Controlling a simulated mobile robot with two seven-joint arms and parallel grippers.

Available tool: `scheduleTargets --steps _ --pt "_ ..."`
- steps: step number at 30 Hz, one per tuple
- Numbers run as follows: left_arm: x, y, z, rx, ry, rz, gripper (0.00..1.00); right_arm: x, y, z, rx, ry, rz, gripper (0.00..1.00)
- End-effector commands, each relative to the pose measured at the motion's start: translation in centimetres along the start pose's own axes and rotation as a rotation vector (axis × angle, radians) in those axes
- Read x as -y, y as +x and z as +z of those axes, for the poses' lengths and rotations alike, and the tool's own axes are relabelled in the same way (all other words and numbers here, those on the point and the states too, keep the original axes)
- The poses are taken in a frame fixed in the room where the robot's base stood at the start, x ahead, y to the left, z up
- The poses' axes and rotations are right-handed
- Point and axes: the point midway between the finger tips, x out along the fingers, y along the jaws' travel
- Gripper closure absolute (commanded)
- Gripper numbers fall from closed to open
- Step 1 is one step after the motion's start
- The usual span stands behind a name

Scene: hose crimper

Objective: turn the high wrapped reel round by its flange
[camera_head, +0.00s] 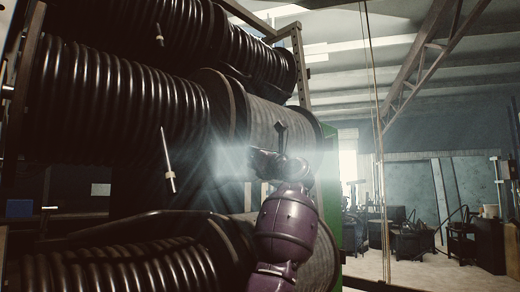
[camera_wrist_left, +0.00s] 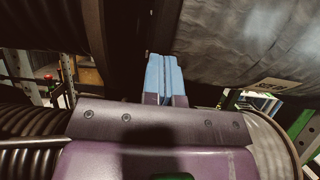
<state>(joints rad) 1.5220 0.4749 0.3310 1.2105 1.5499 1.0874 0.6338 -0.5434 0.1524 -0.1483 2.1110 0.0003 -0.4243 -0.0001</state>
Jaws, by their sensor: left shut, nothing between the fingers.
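The high wrapped reel (camera_head: 268,115) is a grey, ribbed-looking drum at mid-height on the rack, right of a black hose reel. Its dark round flange (camera_head: 222,105) faces that hose. In the left wrist view its grey wrapping (camera_wrist_left: 245,40) with a small label fills the upper right, and a dark flange (camera_wrist_left: 128,45) stands upright left of it. My left gripper (camera_head: 281,128) is in front of the reel, its purple wrist covering part of it. In the wrist view its blue fingers (camera_wrist_left: 163,75) are together and empty, beside the wrapping; contact cannot be told. My right gripper is not seen.
Black ribbed hose reels (camera_head: 115,95) fill the rack at left, above and below. Pale rods (camera_head: 168,160) stick out in front of them. A rack post (camera_head: 301,65) stands at upper right. The hall floor (camera_head: 375,268) at right is partly open, with machines behind.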

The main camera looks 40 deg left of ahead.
Motion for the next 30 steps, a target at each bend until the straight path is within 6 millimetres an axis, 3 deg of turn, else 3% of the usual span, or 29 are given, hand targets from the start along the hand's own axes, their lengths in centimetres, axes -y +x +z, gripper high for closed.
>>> scheduleTargets --steps 23,30 --pt "-0.1 1.0 0.1 0.001 0.0 0.001 1.0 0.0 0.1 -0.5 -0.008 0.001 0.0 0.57" --pt "-0.3 1.2 1.3 -0.032 -0.006 0.001 1.0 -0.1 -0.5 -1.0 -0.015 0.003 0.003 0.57"
